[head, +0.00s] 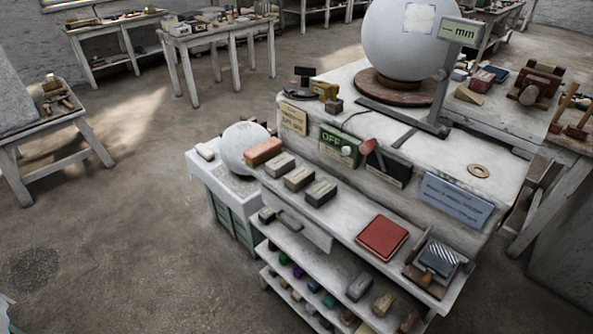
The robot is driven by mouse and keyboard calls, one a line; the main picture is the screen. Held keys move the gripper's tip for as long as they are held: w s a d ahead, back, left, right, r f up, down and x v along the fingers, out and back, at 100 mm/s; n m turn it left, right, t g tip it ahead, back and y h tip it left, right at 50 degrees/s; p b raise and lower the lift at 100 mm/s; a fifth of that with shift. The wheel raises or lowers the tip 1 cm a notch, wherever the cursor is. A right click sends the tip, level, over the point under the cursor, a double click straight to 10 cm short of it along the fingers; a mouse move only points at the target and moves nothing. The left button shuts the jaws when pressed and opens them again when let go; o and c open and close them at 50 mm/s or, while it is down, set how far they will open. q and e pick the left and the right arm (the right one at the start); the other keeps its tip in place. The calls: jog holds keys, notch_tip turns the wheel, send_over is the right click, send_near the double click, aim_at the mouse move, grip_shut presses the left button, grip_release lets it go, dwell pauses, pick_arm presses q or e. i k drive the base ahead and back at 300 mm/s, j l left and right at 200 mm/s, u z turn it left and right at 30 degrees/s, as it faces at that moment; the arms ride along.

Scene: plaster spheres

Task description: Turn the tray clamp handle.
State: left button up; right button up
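I cannot tell for certain which part is the tray clamp handle. A small dark tray (410,268) with a striped metal plate (442,257) sits at the right end of the bench's front ledge. A small amber knob (427,277) stands at its near side. A lever with a red end (367,146) is on the bench's raised front, beside a green sign (340,147) reading OFF. Neither of my grippers shows in the head view.
The workbench (470,148) carries a large white sphere (405,35) on a round wooden base, with an mm display (460,31) beside it. Blocks and a red pad (382,238) lie on the ledge. A smaller sphere (243,147) is at left.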

aim_at(529, 95)
jog(key=z, duration=1.25)
jog(key=i+l+u, duration=0.15)
jog(key=l, duration=0.15)
jog(key=i+l+u, duration=0.15)
jog(key=l, duration=0.2)
jog(key=i+l+u, duration=0.1)
jog(key=l, duration=0.25)
jog(key=l+u, duration=0.15)
jog(key=l, duration=0.2)
jog(key=i, duration=0.05)
